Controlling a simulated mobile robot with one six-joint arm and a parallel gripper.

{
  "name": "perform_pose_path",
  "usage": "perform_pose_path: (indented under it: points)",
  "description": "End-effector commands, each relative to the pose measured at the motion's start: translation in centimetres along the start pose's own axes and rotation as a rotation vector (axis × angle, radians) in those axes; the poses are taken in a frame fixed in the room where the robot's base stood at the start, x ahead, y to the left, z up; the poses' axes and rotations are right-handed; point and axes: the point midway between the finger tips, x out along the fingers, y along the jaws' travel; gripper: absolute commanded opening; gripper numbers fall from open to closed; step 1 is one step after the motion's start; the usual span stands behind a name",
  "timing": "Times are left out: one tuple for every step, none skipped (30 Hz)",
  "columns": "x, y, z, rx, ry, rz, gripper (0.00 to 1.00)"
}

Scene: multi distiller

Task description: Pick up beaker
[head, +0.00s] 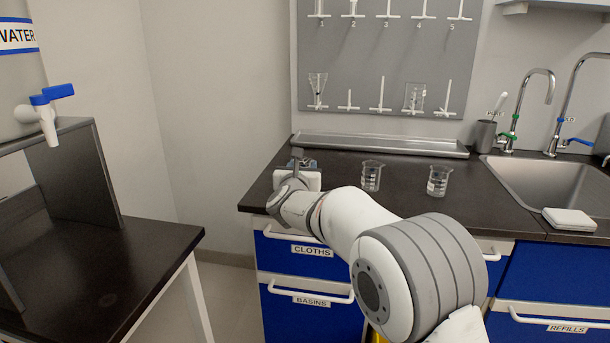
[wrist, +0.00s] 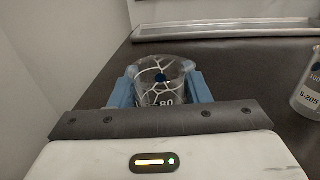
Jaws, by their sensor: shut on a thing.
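A clear glass beaker (wrist: 161,83) with white markings stands between the blue fingers of my gripper (wrist: 162,90) in the wrist view. The fingers press on it from both sides. In the head view my gripper (head: 297,160) is over the left end of the dark counter, and my wrist hides most of what it holds. Two other beakers stand on the counter to the right, a nearer one (head: 371,176) and a farther one (head: 438,181). Part of one beaker (wrist: 309,88) shows at the right edge of the wrist view. I cannot tell whether the held beaker touches the counter.
A long metal tray (head: 380,144) lies along the back of the counter (head: 405,206) below a pegboard (head: 375,55). A sink (head: 550,180) is at the right. A water container with a tap (head: 45,110) stands at the left, across a gap.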

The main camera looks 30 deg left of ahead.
Motion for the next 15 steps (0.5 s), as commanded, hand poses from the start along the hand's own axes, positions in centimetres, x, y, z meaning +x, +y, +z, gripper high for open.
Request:
perform_pose_path:
  points:
    - [0.0,0.0,0.0,0.0,0.0,0.0,0.21]
    - [0.0,0.0,0.0,0.0,0.0,0.0,0.21]
    - [0.0,0.0,0.1,0.0,0.0,0.0,0.2]
    - [0.0,0.0,0.2,0.0,0.0,0.0,0.2]
    - [0.0,0.0,0.4,0.0,-0.001,0.0,0.2]
    - [0.0,0.0,0.8,0.0,-0.002,0.0,0.2]
    - [0.0,0.0,1.2,0.0,-0.003,0.0,0.2]
    - [0.0,0.0,1.7,0.001,-0.003,0.0,0.2]
    - [0.0,0.0,2.5,0.003,-0.003,0.0,0.2]
    - [0.0,0.1,3.1,0.002,-0.003,0.001,0.2]
    - [0.0,0.1,3.7,0.002,-0.003,0.001,0.2]
    - [0.0,0.1,4.6,0.002,-0.003,0.001,0.2]
    - [0.0,0.1,5.3,0.003,-0.004,0.001,0.2]
    - [0.0,0.1,5.9,0.002,-0.003,0.001,0.2]
    - [0.0,0.1,6.7,0.002,-0.003,0.001,0.2]
